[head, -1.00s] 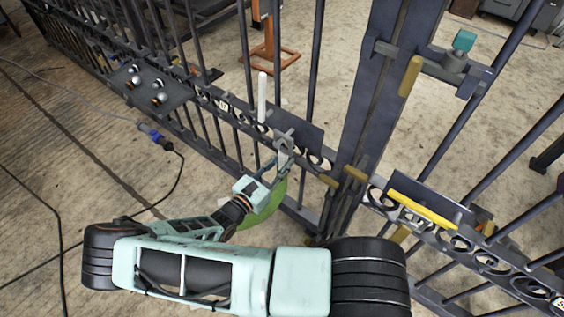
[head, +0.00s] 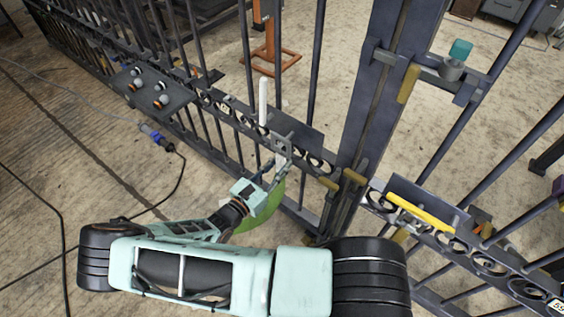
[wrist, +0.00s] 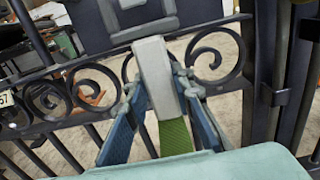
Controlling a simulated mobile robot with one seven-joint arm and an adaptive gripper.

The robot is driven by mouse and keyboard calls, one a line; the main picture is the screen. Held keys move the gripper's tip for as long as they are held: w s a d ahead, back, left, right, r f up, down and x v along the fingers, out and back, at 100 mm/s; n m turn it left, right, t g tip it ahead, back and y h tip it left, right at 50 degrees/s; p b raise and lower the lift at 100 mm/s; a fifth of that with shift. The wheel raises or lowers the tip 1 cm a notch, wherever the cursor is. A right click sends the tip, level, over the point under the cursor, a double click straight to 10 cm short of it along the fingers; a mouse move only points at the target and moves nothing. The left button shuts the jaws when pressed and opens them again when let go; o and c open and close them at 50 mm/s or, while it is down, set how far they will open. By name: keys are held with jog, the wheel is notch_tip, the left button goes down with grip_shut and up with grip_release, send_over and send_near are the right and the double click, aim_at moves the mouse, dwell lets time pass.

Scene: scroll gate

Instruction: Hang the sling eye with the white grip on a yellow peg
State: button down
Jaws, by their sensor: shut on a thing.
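My gripper (head: 278,168) is shut on the pale white-grey grip (wrist: 157,72) of the sling eye, in front of the gate's lower rail. The eye, a dark square loop (head: 282,145), stands above the grip. It is partly cut off at the top of the wrist view (wrist: 138,25). Green webbing (head: 265,205) hangs below the grip and shows between my fingers in the wrist view (wrist: 175,136). A long yellow peg (head: 421,212) is on a dark plate on the right gate leaf, apart from the eye. An upright white peg (head: 263,101) stands just behind and left of the eye.
Dark gate bars and scroll rings (wrist: 210,58) lie close behind my gripper. A thick gate post (head: 372,110) stands between it and the long yellow peg. Short yellow blocks (head: 409,84) are on the post. A plate with several round knobs (head: 150,92) is at left.

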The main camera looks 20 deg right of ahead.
jog(key=shift+v, duration=2.85)
jog(key=shift+s+a, duration=0.1)
jog(key=shift+v, duration=2.3)
